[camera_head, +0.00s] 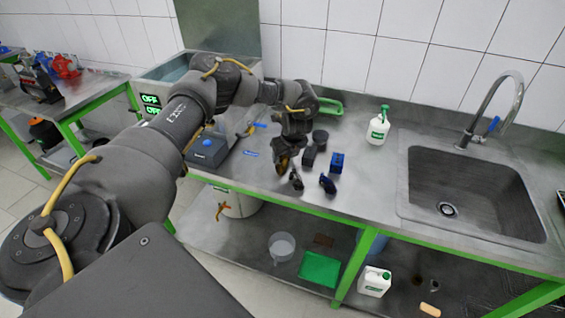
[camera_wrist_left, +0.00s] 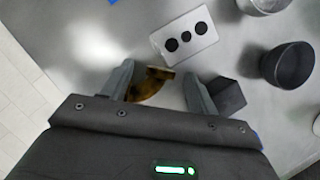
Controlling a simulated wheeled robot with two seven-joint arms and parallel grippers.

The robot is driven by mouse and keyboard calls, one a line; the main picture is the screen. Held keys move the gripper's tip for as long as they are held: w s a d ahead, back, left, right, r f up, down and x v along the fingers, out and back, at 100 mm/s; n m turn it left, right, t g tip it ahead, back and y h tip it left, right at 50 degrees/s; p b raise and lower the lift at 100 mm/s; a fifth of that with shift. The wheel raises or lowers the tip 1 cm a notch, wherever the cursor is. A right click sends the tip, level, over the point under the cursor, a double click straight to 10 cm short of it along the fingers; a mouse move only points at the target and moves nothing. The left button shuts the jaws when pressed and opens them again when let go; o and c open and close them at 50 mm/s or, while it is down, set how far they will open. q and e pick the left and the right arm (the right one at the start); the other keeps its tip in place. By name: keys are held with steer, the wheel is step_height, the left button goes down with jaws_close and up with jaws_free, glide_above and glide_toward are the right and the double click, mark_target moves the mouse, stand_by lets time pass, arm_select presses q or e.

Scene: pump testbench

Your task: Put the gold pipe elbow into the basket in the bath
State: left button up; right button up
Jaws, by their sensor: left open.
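The gold pipe elbow (camera_wrist_left: 150,84) lies on the steel bench and shows between the two fingers of my left gripper (camera_wrist_left: 160,78) in the left wrist view. Part of the elbow is hidden by the gripper body. In the head view my left gripper (camera_head: 290,170) points down at the bench, with a brownish-gold piece (camera_head: 282,162) at its fingers. The fingers are apart, with a gap beside the elbow. The bath (camera_head: 150,82) stands at the back left, partly hidden by my left arm. I cannot make out the basket inside it. My right gripper is not in view.
Dark fittings and a blue block (camera_head: 337,162) lie just right of the gripper. A plate with three dark holes (camera_wrist_left: 184,40) and dark cups (camera_wrist_left: 287,64) lie near the elbow. A white bottle (camera_head: 378,127) and the sink (camera_head: 470,190) are further right.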

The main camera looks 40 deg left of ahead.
arm_select(q)
steer(key=shift+f, duration=0.2)
steer(key=c, duration=1.3)
steer(key=shift+r, duration=0.15)
steer(key=shift+w+r+b, duration=0.1)
steer(key=shift+r+b, duration=0.45)
steer(key=s+d+f+v, duration=0.1)
steer(key=s+v, duration=0.1)
steer(key=v, duration=0.8)
steer(key=s+d+r+n+g+h, duration=0.1)
steer(key=s+d+n+g, duration=0.1)
steer(key=s+d+n, duration=0.3)
steer(key=s+d+r+n+g+h+b, duration=0.1)
steer(key=s+d+n+g, duration=0.1)
steer(key=s+d+n, duration=0.3)
steer(key=s+d+r+n+g+h+b, duration=0.1)
steer(key=s+d+n+g+h, duration=0.1)
steer(key=s+d+n, duration=0.3)
steer(key=shift+d+r+n, duration=0.15)
steer(key=shift+d+n, duration=0.6)
steer(key=shift+n, duration=0.6)
steer(key=shift+d+r+n, duration=0.1)
steer(key=shift+d+n, duration=0.7)
steer(key=shift+n, duration=0.6)
steer(key=shift+d+r+n, duration=0.15)
steer(key=shift+d+n, duration=0.6)
steer(key=shift+n, duration=0.6)
